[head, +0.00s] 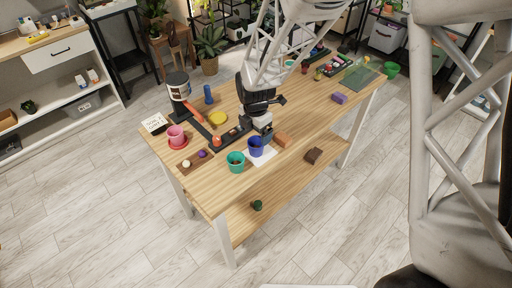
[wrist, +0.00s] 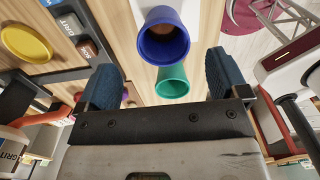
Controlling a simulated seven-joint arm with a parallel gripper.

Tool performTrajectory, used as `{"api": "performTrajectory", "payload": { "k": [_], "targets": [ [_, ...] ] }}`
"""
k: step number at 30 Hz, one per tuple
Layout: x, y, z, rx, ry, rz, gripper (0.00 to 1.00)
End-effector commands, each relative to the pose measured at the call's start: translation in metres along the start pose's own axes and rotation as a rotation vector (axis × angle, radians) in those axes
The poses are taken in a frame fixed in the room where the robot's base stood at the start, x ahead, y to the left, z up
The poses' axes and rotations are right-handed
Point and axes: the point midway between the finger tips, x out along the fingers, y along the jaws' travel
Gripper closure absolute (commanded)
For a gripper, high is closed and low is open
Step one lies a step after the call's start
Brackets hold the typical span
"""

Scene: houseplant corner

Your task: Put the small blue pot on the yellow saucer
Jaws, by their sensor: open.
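The small blue pot (head: 256,148) stands upright on a white sheet near the front edge of the table. In the wrist view the blue pot (wrist: 164,42) shows its open mouth, with something brown inside, ahead of my gripper and between the lines of its fingers. My gripper (head: 264,128) is open and empty, just behind the blue pot in the head view. The yellow saucer (head: 218,118) lies flat and empty on the table, left of and behind the blue pot. It also shows at the left of the wrist view (wrist: 24,42).
A green pot (head: 236,163) stands close beside the blue pot. A pink pot (head: 176,132) sits on a red saucer (head: 178,145). A dark tray (head: 222,141) with small items lies between the blue pot and the yellow saucer. An orange-brown block (head: 282,140) is to the right.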

Motion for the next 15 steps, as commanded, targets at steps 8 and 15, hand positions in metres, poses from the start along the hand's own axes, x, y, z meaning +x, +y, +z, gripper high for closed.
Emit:
{"api": "performTrajectory", "payload": {
  "k": [8, 15],
  "targets": [
    [0.017, 0.0, 0.0, 0.001, 0.0, -0.001, 0.07],
    [0.017, 0.0, 0.0, 0.001, 0.0, 0.0, 0.07]
  ]
}}
